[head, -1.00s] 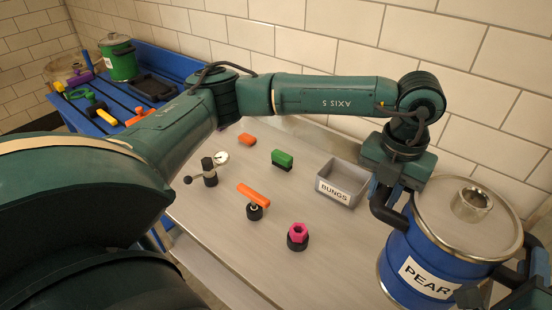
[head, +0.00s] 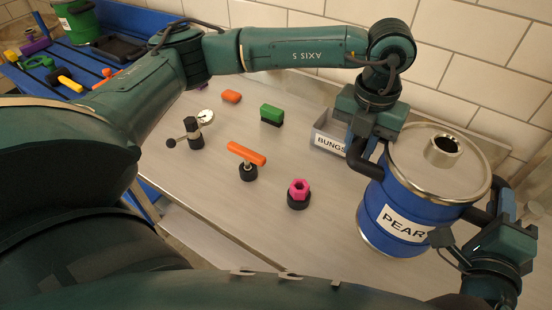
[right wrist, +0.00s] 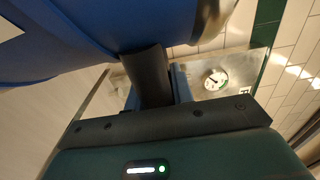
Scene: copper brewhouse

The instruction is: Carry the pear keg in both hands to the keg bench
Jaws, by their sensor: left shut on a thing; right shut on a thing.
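The pear keg (head: 374,222) is a blue drum with a steel lid, a short neck and a white PEAR label, at the right of the head view. My left gripper (head: 364,146) is shut on its black left handle. My right gripper (head: 490,218) is shut on the handle at its right. In the right wrist view the keg's blue wall (right wrist: 100,30) fills the top, with the black handle (right wrist: 148,75) at the jaws. The keg looks roughly upright; I cannot tell how far its base is above the steel worktop. A blue slatted bench (head: 62,58) is at the far left.
The steel worktop (head: 225,175) holds a grey BUNGS box (head: 328,143) partly behind the keg, a green block (head: 271,113), a magenta nut (head: 299,188), an orange-handled piece (head: 246,153) and a gauge fitting (head: 195,135). A green keg (head: 76,20) stands on the blue bench.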

